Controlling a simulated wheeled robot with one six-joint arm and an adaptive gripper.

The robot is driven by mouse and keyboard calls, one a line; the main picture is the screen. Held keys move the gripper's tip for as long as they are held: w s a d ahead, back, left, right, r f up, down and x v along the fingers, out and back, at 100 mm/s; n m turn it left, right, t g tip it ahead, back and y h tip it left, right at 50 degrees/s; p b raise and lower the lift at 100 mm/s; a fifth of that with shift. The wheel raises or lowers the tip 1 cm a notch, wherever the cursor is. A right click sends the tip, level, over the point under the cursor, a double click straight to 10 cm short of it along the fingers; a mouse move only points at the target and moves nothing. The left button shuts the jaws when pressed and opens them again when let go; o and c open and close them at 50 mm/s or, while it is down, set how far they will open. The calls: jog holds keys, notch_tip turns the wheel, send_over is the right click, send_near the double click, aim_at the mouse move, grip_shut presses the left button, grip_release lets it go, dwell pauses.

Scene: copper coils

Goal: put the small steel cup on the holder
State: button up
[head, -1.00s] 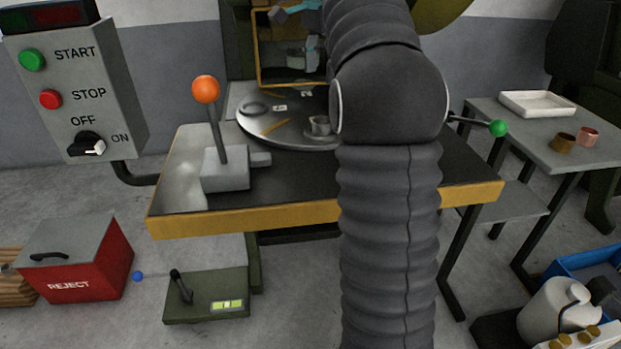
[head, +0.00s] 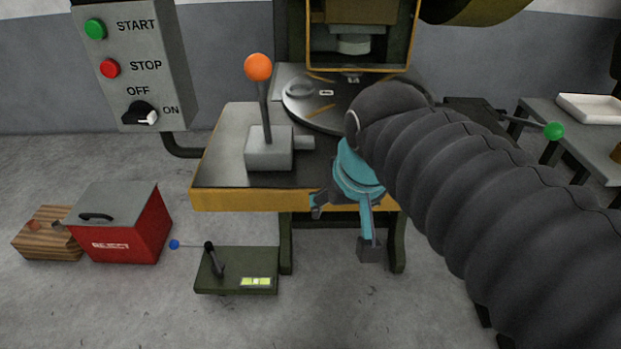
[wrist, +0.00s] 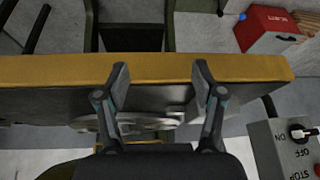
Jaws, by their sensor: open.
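My gripper (head: 342,230) is open and empty, in front of the press table's yellow front edge in the head view. In the wrist view its two fingers (wrist: 160,82) stand apart with the table edge behind them. I cannot make out the small steel cup now; my arm covers the right part of the round plate (head: 305,108). A grey rim-like shape (wrist: 130,124) shows low between the fingers in the wrist view, too unclear to name. I cannot tell which thing is the holder.
An orange-knobbed lever (head: 258,68) stands on the table's left. A control box (head: 137,65) is at the upper left. A red reject box (head: 125,225), a wooden block (head: 45,235) and a green pedal unit (head: 237,272) are on the floor. A white tray (head: 590,107) is at right.

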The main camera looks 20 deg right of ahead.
jog(key=shift+n+t, duration=0.3)
jog(key=shift+n, duration=0.6)
jog(key=s+f, duration=0.2)
jog(key=f, duration=0.1)
jog(key=s+f, duration=0.1)
jog(key=shift+s+a+f, duration=0.15)
jog(key=shift+a, duration=0.2)
dwell(1.2)
